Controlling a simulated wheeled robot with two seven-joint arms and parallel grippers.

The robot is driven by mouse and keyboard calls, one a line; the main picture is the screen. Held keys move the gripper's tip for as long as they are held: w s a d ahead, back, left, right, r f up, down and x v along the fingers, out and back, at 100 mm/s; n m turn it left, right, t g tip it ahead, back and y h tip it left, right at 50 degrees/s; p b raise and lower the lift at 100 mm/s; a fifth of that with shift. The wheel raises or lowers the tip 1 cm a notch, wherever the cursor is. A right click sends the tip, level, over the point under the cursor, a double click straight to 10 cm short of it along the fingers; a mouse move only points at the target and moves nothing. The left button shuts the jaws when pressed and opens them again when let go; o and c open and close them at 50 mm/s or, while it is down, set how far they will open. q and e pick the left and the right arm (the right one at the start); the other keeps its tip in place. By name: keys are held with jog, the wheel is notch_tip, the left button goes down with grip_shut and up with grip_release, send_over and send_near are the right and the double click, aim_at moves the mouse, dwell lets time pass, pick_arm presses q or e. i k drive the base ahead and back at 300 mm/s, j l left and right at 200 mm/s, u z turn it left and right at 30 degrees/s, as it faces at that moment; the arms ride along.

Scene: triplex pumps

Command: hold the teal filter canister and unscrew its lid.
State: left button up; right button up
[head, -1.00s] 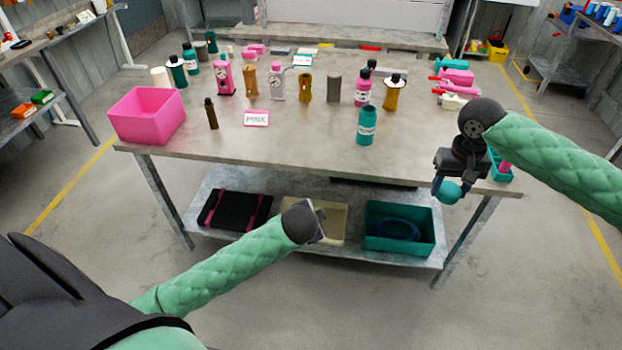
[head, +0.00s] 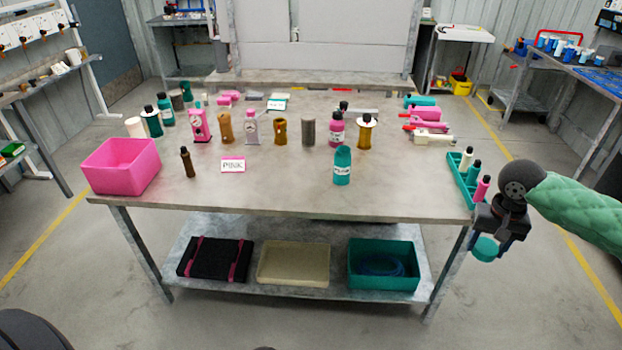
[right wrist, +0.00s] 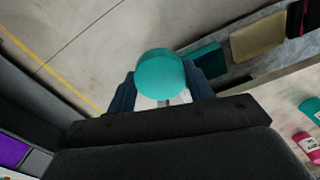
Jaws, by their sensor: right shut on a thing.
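My right gripper (head: 493,240) is shut on a round teal piece (head: 485,249), off the table's front right corner and below the top. In the right wrist view, the piece (right wrist: 160,75) shows a smooth round face between the two fingers (right wrist: 160,92). I cannot tell whether it is the canister's lid or the canister itself. A teal bottle (head: 342,167) with a pale label stands upright at the table's front right, apart from the gripper. My left gripper is not in view.
The grey table (head: 270,195) has bare room at the front middle. A pink bin (head: 120,168) is at left, and a teal rack (head: 462,183) with several bottles is at the right edge. Many bottles stand at the back. A teal bin (head: 383,280) sits on the lower shelf.

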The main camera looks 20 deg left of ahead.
aim_at(343, 154)
jog(key=i+j+u, duration=0.1)
jog(key=j, duration=0.3)
jog(key=i+j+u, duration=0.1)
jog(key=j, duration=0.35)
jog(key=i+j+u, duration=0.1)
jog(key=i+j, duration=0.15)
jog(key=j, duration=0.15)
jog(key=i+j, duration=0.15)
jog(key=j, duration=0.2)
jog(key=i+j+u, duration=0.15)
jog(key=j, duration=0.25)
